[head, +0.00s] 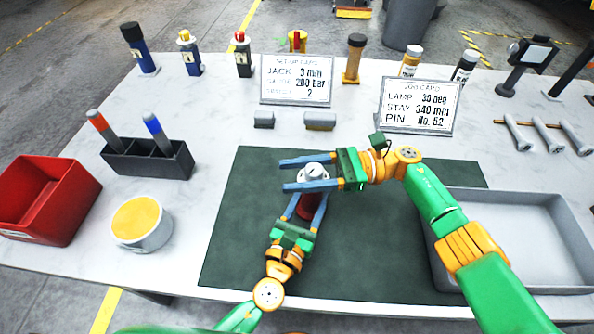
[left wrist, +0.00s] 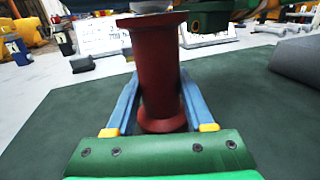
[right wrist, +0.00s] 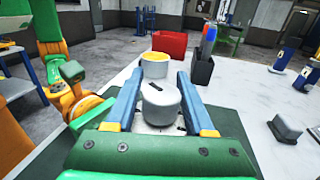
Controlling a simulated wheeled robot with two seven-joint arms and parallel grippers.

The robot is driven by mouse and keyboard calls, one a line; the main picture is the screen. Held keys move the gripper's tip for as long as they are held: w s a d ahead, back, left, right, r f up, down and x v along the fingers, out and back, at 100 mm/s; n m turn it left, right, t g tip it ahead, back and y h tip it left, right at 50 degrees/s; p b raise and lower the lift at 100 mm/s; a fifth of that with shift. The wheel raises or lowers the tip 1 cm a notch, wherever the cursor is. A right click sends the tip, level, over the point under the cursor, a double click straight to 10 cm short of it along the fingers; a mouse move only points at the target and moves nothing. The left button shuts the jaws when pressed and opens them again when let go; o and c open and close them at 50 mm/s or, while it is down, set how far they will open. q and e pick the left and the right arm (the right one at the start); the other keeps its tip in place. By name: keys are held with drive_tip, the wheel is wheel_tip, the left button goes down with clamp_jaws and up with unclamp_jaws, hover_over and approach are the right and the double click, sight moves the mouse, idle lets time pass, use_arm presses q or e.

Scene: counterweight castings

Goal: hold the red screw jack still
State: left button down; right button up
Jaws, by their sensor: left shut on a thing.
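The red screw jack (head: 306,207) stands upright on the dark green mat (head: 240,230), with a pale grey cap (head: 313,171) on top. My left gripper (head: 306,203) is shut on its red body from the near side; the left wrist view shows the red column (left wrist: 158,70) between the blue fingers. My right gripper (head: 305,174) reaches in from the right at cap height. Its fingers are spread on either side of the cap, which also shows in the right wrist view (right wrist: 160,103), with narrow gaps beside it.
A grey tray (head: 440,275) lies right of the mat. A red bin (head: 75,205), a yellow-topped tub (head: 141,222) and a dark marker holder (head: 150,162) stand at left. Two printed cards (head: 296,80) (head: 420,105) and several bottles stand behind. The mat's left part is clear.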

drive_tip(key=shift+o, duration=0.7)
drive_tip(key=shift+r, duration=0.1)
wheel_tip(320, 180, up, 10)
